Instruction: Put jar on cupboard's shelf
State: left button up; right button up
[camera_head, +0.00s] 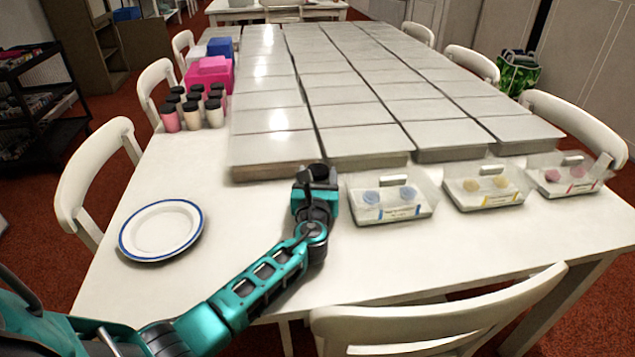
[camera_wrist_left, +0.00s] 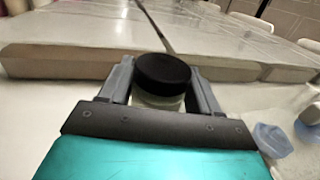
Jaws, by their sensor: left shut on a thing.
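My left gripper (camera_wrist_left: 163,88) is shut on a jar (camera_wrist_left: 162,78) with a black lid and a pale body, seen in the left wrist view. In the head view the left gripper (camera_head: 317,180) is above the white table, just in front of the stacked grey panels, and mostly hides the jar. Several similar jars (camera_head: 193,108) with black lids and pink or cream bodies stand at the table's left side. A dark shelf unit (camera_head: 30,100) stands at the far left; whether it is the cupboard I cannot tell. My right gripper is not in view.
Flat grey panels (camera_head: 370,110) cover much of the table. Clear trays (camera_head: 392,195) with blue, yellow and pink items lie right of my gripper. A blue-rimmed plate (camera_head: 161,229) lies left. White chairs (camera_head: 95,180) surround the table. The table's front is mostly clear.

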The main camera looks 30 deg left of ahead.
pick_arm(q)
jog(key=shift+c, duration=0.7)
